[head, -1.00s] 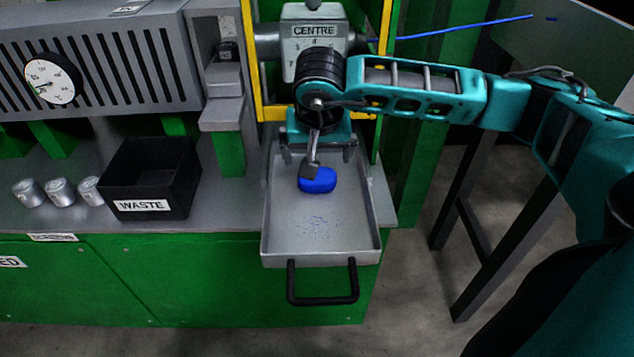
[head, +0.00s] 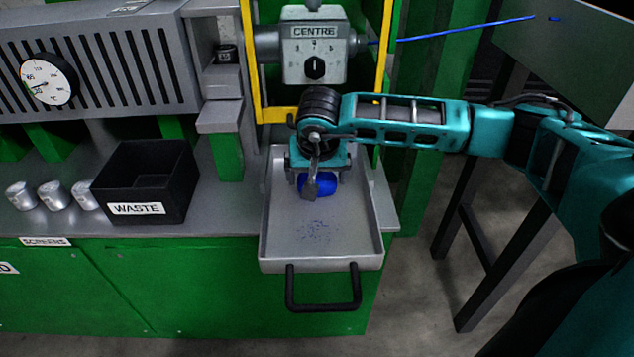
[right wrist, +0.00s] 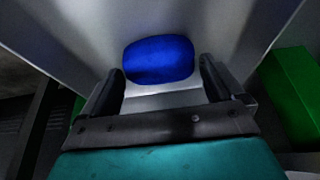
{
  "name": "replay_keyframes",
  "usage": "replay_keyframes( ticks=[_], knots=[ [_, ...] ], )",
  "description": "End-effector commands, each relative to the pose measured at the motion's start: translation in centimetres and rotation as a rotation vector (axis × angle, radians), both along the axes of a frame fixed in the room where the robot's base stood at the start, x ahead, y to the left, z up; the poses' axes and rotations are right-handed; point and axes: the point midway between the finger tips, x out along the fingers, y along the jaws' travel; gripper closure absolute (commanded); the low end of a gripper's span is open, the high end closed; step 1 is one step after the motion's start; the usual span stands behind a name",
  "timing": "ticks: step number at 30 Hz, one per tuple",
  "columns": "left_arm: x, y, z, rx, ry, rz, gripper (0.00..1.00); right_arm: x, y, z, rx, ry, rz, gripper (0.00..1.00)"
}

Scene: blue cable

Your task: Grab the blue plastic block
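The blue plastic block (head: 331,187) lies in the grey metal tray (head: 320,247), partly hidden behind my right wrist. My right gripper (head: 317,180) hangs over the tray at the block. In the right wrist view the block (right wrist: 159,60) sits just beyond the fingertips, roughly centred between them. The right gripper (right wrist: 160,80) is open there, with its two dark fingers spread apart and a gap to the block. My left gripper is in no view.
A black waste bin (head: 148,182) and several metal cylinders (head: 53,195) stand to the left on the bench. The tray has a black handle (head: 323,303) in front. A grey control box marked CENTRE (head: 314,48) and a yellow frame (head: 247,62) stand behind.

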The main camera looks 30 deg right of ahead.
Motion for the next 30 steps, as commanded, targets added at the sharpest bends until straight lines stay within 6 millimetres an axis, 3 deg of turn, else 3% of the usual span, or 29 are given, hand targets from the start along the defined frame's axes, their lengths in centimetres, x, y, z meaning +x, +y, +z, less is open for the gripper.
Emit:
replay_keyframes(
  ticks=[2, 13, 23, 30],
  knots=[
    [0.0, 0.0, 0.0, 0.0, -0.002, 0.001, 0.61, 0.0, 0.0, 0.0, 0.0, 0.0, 0.0, 0.13],
    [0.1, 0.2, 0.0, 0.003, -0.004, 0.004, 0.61, 0.0, 0.0, 0.1, 0.0, 0.0, -0.001, 0.49],
    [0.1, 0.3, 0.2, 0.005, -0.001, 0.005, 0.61, -0.1, 0.1, 0.6, 0.0, -0.002, -0.001, 0.49],
    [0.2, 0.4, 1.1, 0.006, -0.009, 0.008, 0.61, -0.2, 0.2, 3.3, 0.0, -0.006, -0.001, 0.49]
  ],
)
